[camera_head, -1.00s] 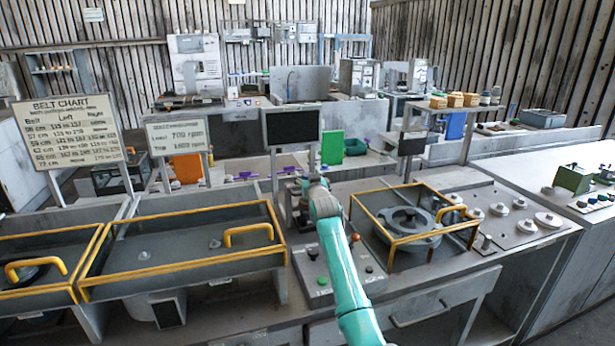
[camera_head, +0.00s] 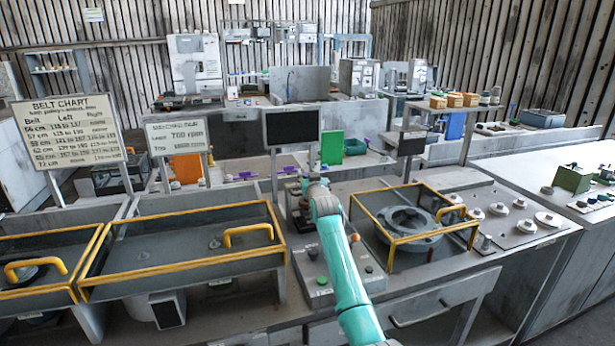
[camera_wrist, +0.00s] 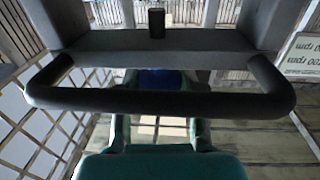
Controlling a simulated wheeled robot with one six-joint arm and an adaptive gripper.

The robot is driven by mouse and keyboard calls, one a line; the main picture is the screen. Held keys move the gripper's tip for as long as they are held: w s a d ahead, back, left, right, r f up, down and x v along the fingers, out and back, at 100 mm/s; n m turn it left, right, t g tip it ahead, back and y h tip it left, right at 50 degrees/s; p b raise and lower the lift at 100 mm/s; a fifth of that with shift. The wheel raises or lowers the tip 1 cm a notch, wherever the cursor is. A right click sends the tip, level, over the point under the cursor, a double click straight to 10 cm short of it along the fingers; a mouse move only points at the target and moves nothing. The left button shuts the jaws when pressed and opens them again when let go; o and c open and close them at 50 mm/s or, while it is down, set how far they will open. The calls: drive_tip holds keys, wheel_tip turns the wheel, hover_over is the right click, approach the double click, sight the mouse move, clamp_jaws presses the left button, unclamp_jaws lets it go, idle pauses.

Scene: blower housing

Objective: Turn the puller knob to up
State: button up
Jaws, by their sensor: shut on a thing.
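My teal arm reaches over the control box to my gripper (camera_head: 298,203), which is dark, small and partly hidden by my wrist in the head view. It is at the station left of the yellow-railed frame, shut on what seems to be the puller knob. The knob is covered there, so I cannot read its position. In the wrist view a dark grey looped bar crosses the picture, and a small black block stands above it; I cannot tell whether either is part of the knob.
A ring-shaped grey housing (camera_head: 411,222) sits inside the yellow-railed frame (camera_head: 391,242) on the right. The control box (camera_head: 318,284) has green and red buttons. A yellow-railed tray (camera_head: 170,252) lies to the left. A dark screen (camera_head: 291,127) stands behind my gripper.

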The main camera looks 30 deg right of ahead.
drive_tip(key=shift+n+t+y, duration=0.3)
drive_tip(key=shift+n+y, duration=0.3)
drive_tip(key=shift+y, duration=0.4)
drive_tip(key=shift+d+n+y, duration=0.1)
drive_tip(key=shift+n+y, duration=1.05)
drive_tip(key=shift+y, duration=0.6)
drive_tip(key=shift+n+y, duration=1.15)
drive_tip(key=shift+y, duration=0.6)
drive_tip(key=shift+n+y, duration=1.3)
drive_tip(key=shift+y, duration=0.6)
drive_tip(key=shift+n+g+y, duration=0.5)
drive_tip(key=shift+g+y, duration=0.1)
drive_tip(key=shift+y, duration=0.1)
drive_tip(key=o, duration=1.2)
drive_tip(key=shift+f, duration=0.1)
drive_tip(key=shift+c, duration=0.2)
drive_tip(key=shift+v, duration=3.7)
